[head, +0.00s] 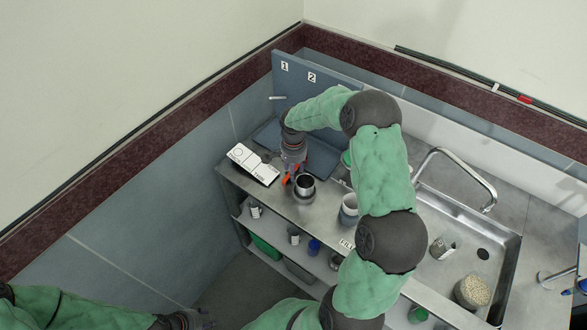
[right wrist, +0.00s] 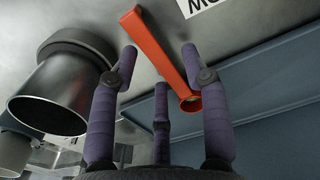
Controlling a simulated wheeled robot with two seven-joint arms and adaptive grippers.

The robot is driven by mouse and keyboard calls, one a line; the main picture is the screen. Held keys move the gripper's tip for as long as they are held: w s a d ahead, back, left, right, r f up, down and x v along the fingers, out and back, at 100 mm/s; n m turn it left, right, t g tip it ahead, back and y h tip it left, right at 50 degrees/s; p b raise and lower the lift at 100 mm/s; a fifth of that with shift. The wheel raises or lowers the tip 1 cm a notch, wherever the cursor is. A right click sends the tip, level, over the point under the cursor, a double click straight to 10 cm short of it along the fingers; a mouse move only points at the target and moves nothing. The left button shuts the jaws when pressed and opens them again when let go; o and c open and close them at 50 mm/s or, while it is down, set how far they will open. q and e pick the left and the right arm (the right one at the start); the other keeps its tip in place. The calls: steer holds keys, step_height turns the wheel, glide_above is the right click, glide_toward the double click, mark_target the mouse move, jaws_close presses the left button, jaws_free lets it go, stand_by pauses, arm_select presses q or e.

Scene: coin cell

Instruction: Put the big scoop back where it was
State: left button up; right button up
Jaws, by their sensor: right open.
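An orange scoop (right wrist: 163,55) with a long straight handle and a small round end lies between and beyond my open fingers in the right wrist view. In the head view a bit of its orange (head: 287,179) shows beside the dark metal cup. My right gripper (head: 292,168) is over the counter's left end; its fingers (right wrist: 160,65) are spread and do not appear closed on the scoop. A blue-grey board (head: 276,82) with labels 1 and 2 stands behind, with a peg by label 1. My left gripper (head: 204,320) is at the bottom left, away from the counter; its jaws are unclear.
The dark metal cup (head: 304,184) stands close to my right gripper and at the left in the right wrist view (right wrist: 62,95). A white printed card (head: 254,163) lies at the counter's left edge. A grey container (head: 348,211) and a sink (head: 481,240) are further right.

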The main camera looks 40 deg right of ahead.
step_height(320, 180, up, 12)
steer(key=p, duration=0.1)
steer(key=shift+r+p, duration=0.2)
steer(key=shift+p, duration=0.15)
